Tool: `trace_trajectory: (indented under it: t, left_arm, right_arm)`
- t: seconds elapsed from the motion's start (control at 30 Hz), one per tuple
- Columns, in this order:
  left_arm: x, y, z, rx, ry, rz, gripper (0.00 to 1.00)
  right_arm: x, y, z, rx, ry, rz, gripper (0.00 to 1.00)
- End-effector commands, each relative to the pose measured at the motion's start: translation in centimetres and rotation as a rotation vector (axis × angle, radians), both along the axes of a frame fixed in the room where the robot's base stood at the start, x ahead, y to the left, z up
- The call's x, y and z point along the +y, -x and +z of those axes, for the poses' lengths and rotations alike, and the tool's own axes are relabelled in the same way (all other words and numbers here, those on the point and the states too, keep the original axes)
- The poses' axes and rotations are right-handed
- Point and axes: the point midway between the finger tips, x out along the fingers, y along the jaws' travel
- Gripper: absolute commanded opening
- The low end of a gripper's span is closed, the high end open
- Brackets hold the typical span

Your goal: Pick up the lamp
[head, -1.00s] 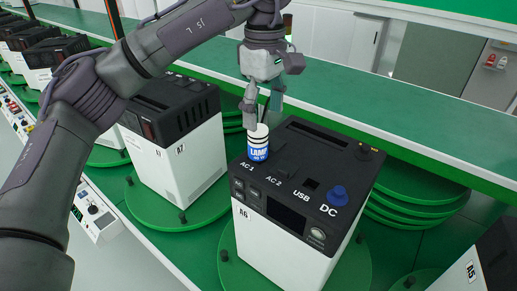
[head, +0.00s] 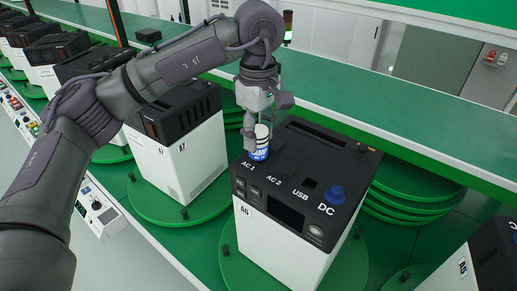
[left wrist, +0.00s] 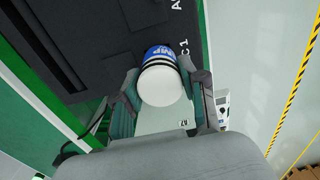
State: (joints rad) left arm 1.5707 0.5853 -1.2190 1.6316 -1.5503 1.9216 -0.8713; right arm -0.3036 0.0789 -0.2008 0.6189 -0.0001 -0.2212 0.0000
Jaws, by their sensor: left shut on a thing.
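The lamp is a small white cylinder with dark stripes and a blue label. My left gripper (head: 257,135) points down from above and is shut on the lamp. In the left wrist view the lamp (left wrist: 161,82) sits between the two fingers (left wrist: 160,95), its white end towards the camera. My right gripper is not in view.
A long green shelf (head: 400,125) runs behind.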

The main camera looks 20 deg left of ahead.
Motion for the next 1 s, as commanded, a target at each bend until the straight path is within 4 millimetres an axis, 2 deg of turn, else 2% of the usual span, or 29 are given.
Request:
trace_trajectory:
  t: [0.03,0.1,0.47,0.57,0.7,1.0]
  left_arm:
    - [0.0,0.0,0.0,0.000,0.000,0.000,0.13]
    - [0.0,0.0,0.0,0.000,-0.001,0.000,0.02]
    - [0.0,-0.1,0.5,-0.002,0.000,0.000,0.01]
    - [0.0,-0.1,1.4,-0.004,0.001,0.001,0.01]
    - [-0.1,-0.1,3.8,-0.004,0.003,-0.002,0.01]
    - [-6.8,1.2,8.0,-0.003,0.000,-0.006,0.01]
  right_arm:
    - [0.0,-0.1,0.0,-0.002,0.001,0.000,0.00]
    - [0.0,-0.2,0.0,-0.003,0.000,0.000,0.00]
    - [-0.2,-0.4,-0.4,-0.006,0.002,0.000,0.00]
    - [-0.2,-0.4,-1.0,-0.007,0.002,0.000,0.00]
    - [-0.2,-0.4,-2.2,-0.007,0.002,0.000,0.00]
    - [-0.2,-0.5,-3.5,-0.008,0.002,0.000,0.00]
